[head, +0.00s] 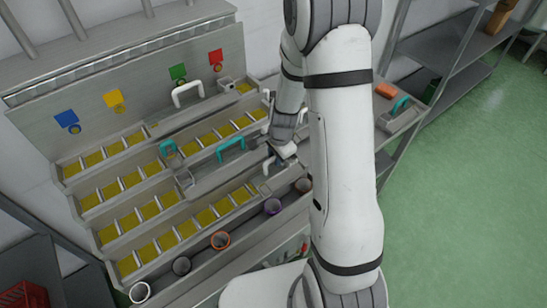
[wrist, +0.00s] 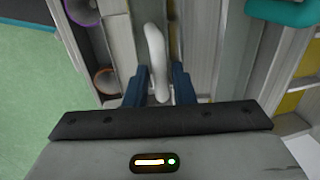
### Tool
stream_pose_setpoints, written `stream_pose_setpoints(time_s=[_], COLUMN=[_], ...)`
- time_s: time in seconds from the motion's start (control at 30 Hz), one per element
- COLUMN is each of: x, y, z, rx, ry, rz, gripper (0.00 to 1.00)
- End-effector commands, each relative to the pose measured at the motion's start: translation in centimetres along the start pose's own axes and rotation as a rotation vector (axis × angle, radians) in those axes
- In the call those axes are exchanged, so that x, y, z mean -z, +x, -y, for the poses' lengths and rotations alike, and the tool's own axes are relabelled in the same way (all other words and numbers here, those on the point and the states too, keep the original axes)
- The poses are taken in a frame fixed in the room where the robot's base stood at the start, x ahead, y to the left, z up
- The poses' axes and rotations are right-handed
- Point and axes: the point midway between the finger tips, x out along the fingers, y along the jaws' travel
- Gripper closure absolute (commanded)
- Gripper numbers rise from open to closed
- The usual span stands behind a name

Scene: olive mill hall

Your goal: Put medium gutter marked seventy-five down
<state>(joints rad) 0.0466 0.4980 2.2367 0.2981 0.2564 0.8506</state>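My gripper (wrist: 160,84) has two dark blue fingers, one on each side of a white handle (wrist: 156,45), with no clear gap seen between them. In the head view my gripper (head: 281,156) is low over the right part of the stepped rack, partly behind my arm. The piece under the white handle is mostly hidden. I cannot read a seventy-five marking or tell this piece's length. Another white handle (head: 187,92) stands on the upper row. A teal handle (head: 231,147) and a second teal handle (head: 168,148) stand on the middle rows.
The stepped metal rack (head: 185,257) holds rows of yellow-bottomed gutter sections. Several round cups, one orange-rimmed (head: 221,240), line its front. Blue (head: 67,119), yellow, green and red tags are on the back panel. At right, a grey tray holds a teal-handled piece (head: 400,105). Green floor is clear.

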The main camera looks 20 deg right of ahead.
Motion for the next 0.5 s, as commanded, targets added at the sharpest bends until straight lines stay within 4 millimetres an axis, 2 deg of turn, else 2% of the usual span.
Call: stream_pose_setpoints(time_s=[0.3, 0.5], x=[0.0, 0.0], y=[-6.2, -9.2], z=[0.1, 0.1], rx=[0.004, 0.003], ry=[0.0, 0.0], rz=[-0.002, -0.002], gripper=[0.77, 0.77])
